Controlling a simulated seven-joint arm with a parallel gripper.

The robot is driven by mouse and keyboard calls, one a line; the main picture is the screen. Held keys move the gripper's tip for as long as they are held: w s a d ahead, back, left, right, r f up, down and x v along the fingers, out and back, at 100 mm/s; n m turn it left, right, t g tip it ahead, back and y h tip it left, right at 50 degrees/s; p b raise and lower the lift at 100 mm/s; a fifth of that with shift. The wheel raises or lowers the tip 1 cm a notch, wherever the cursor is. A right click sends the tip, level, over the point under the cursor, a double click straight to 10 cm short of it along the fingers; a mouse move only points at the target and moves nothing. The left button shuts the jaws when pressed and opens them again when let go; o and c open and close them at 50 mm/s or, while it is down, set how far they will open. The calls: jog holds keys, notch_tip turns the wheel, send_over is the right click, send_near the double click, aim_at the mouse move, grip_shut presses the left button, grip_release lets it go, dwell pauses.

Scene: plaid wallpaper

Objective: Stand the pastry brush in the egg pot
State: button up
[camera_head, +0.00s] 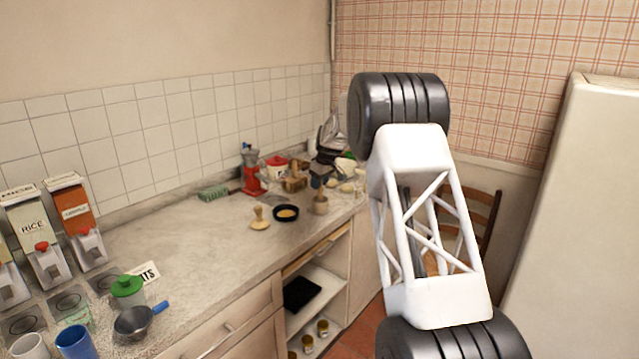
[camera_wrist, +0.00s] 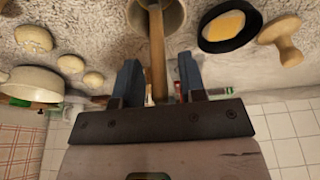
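The egg pot (camera_head: 321,207) is a small beige cup on the counter. It shows at the top of the wrist view (camera_wrist: 176,14). The pastry brush (camera_wrist: 157,52) has a long wooden handle that runs into the mouth of the pot; its bristle end is not clear to me. My gripper (camera_wrist: 158,78) has blue fingers, one on each side of the handle, with a visible gap on both sides. In the head view my gripper (camera_head: 318,183) is small, just above the pot, and the brush is hard to make out.
Beside the pot lie a black dish with yellow content (camera_head: 286,213) and a wooden knobbed tool (camera_head: 260,219). Pale buns (camera_head: 346,187) lie on the other side. A red grinder (camera_head: 252,172) stands behind.

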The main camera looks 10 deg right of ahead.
jog(key=shift+r, duration=0.15)
jog(key=shift+v, duration=3.75)
